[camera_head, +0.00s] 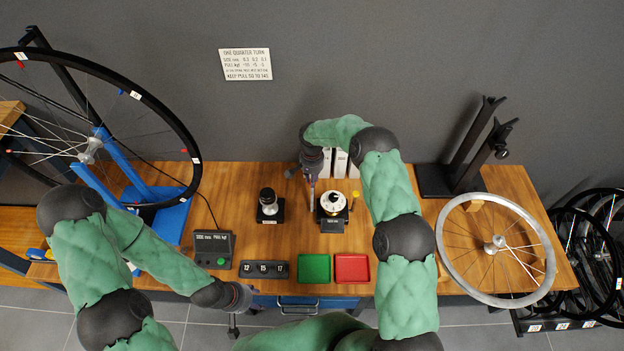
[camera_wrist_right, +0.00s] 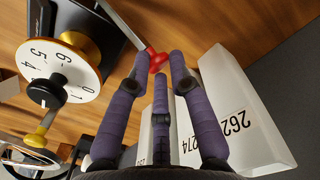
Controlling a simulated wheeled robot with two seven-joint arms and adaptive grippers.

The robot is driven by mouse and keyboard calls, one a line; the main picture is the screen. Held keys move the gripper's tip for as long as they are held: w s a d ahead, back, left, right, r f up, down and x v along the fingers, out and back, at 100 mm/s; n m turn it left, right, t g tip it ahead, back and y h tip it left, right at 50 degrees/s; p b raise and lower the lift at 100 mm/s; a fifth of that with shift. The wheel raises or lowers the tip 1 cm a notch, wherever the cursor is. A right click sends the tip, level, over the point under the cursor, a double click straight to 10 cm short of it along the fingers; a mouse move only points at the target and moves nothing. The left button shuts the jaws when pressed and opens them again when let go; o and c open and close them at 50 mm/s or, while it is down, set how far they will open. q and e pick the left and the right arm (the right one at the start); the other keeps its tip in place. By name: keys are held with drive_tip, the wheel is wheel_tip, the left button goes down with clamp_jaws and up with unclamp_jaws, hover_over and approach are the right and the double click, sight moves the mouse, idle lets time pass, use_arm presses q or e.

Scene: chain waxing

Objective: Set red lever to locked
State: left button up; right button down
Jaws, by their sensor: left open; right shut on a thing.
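The red lever (camera_wrist_right: 155,60) shows in the right wrist view as a small red piece between the fingertips of my right gripper (camera_wrist_right: 163,62). The gripper is shut on it, and the fingers hide part of it. The lever is beside a device with a white numbered dial (camera_wrist_right: 62,75). In the head view this dial (camera_head: 332,204) is at mid-table, with my right gripper (camera_head: 311,180) just left of and behind it. My left gripper (camera_head: 238,306) is open and empty near the table's front edge.
White boxes (camera_wrist_right: 243,110) with printed numbers stand close to my right gripper. A black-based device (camera_head: 269,207), a green tray (camera_head: 314,268) and a red tray (camera_head: 352,268) are on the table (camera_head: 240,180). A silver rim (camera_head: 447,253) lies at right; a wheel stand (camera_head: 172,215) is at left.

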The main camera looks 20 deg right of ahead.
drive_tip(key=shift+w+d+f, duration=0.3)
drive_tip(key=shift+w+d, duration=0.05)
drive_tip(key=shift+w, duration=0.1)
drive_tip(key=c, duration=1.4)
unclamp_jaws()
drive_tip(key=o, duration=0.3)
drive_tip(key=shift+w+f, duration=0.15)
drive_tip(key=shift+f, duration=0.1)
drive_tip(key=shift+o, duration=0.2)
drive_tip(key=shift+w+f, duration=0.1)
drive_tip(key=shift+f, duration=0.1)
drive_tip(key=shift+r, duration=0.15)
drive_tip(key=shift+r, duration=0.2)
wheel_tip(320, 180, up, 12)
drive_tip(key=shift+a+f, duration=0.15)
